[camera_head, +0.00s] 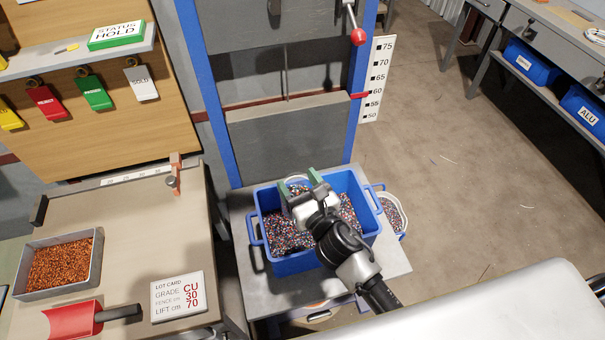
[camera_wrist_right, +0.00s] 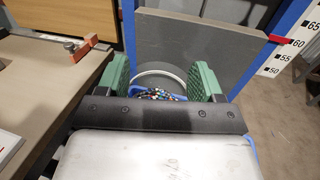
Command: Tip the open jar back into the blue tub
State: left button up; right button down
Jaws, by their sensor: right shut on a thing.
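The blue tub (camera_head: 298,264) stands on a grey bench and holds many small mixed-colour granules. My right gripper (camera_head: 301,184) is over the back part of the tub, its green fingers shut on the jar. The jar (camera_head: 296,179) shows only in part between the fingers; the gripper hides most of it. In the right wrist view the pale rim of the jar (camera_wrist_right: 160,73) shows between the fingers of the right gripper (camera_wrist_right: 158,78), with coloured granules near its mouth. I cannot tell its exact tilt. My left gripper is not in view.
A pale bucket of granules (camera_head: 399,230) stands against the tub's right side. A grey panel (camera_head: 290,140) in a blue frame rises behind the tub. Left, a table carries a tray of copper granules (camera_head: 22,291), a red scoop (camera_head: 72,321) and a lot card (camera_head: 180,297).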

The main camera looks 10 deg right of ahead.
aim_at(293, 190)
jog(key=shift+a+f+b, duration=0.15)
jog(key=shift+f+b, duration=0.15)
jog(key=shift+f, duration=0.1)
jog(key=shift+f+m, duration=0.3)
jog(key=shift+f+m+g+b, duration=0.3)
jog(key=shift+f+m+b, duration=0.55)
jog(key=shift+f, duration=0.8)
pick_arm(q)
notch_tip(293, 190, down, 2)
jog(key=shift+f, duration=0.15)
pick_arm(e)
jog(key=shift+d+f+m, duration=0.2)
jog(key=shift+m, duration=0.15)
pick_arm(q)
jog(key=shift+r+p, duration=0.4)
pick_arm(e)
jog(key=shift+f+m, duration=0.45)
jog(key=shift+m, duration=0.05)
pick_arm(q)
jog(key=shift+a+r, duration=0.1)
pick_arm(e)
jog(key=shift+g, duration=0.3)
pick_arm(q)
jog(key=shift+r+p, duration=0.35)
jog(key=shift+p, duration=0.1)
pick_arm(e)
jog(key=shift+w+d+f+m, duration=0.15)
jog(key=shift+d+f+m, duration=0.05)
jog(key=shift+f+m, duration=0.6)
jog(key=shift+r, duration=0.1)
